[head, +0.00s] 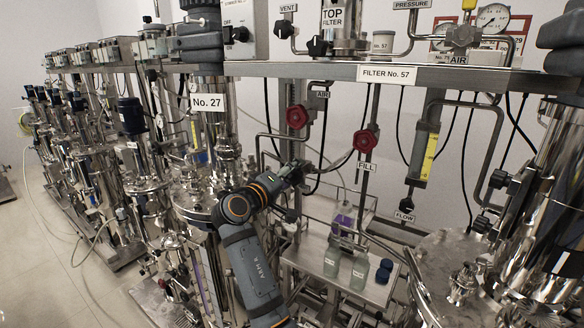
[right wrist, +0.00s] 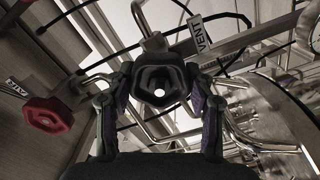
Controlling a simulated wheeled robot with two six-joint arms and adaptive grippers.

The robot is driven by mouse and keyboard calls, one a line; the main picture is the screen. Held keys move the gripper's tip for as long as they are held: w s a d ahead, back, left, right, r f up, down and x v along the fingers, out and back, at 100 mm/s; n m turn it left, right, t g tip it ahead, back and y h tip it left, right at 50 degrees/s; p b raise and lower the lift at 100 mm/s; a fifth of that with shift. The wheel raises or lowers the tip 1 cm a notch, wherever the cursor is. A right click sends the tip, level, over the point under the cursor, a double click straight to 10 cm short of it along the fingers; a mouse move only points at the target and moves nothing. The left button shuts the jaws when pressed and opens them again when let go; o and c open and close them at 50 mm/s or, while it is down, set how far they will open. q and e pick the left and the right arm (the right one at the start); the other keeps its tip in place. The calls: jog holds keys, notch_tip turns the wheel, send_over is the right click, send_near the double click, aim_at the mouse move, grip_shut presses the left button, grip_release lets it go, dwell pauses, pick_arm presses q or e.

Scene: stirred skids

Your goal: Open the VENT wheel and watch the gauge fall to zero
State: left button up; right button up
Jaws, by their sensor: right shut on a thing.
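In the right wrist view, a black hand wheel (right wrist: 160,86) with a bright centre hole sits between the fingers of my right gripper (right wrist: 161,78), which is shut on it. A VENT label (right wrist: 200,34) is on the pipework just beyond. In the head view my right gripper (head: 300,170) reaches in below the red wheels, and the wheel in it cannot be made out. Another VENT label (head: 288,8) is at the top, above a black knob (head: 284,29). The round pressure gauge (head: 493,17) is at upper right; its needle is too small to read. My left gripper is not in view.
Red wheels stand by the AIR (head: 296,117) and FILL (head: 366,140) labels. A red wheel (right wrist: 48,113) is left in the wrist view. Bottles (head: 332,262) stand on a metal shelf below. Pipes and hoses crowd the arm; bare floor lies at far left.

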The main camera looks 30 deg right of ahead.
jog(key=n+p, duration=0.3)
jog(key=shift+r+n, duration=0.25)
jog(key=shift+n, duration=0.15)
jog(key=n+p, duration=0.5)
jog(key=shift+f+n+p, duration=0.2)
jog(key=shift+n+p, duration=0.8)
jog(key=shift+p, duration=0.05)
jog(key=shift+f+n+p, duration=0.15)
jog(key=shift+n+p, duration=0.85)
jog(key=o, duration=1.2)
jog(key=shift+f, duration=0.1)
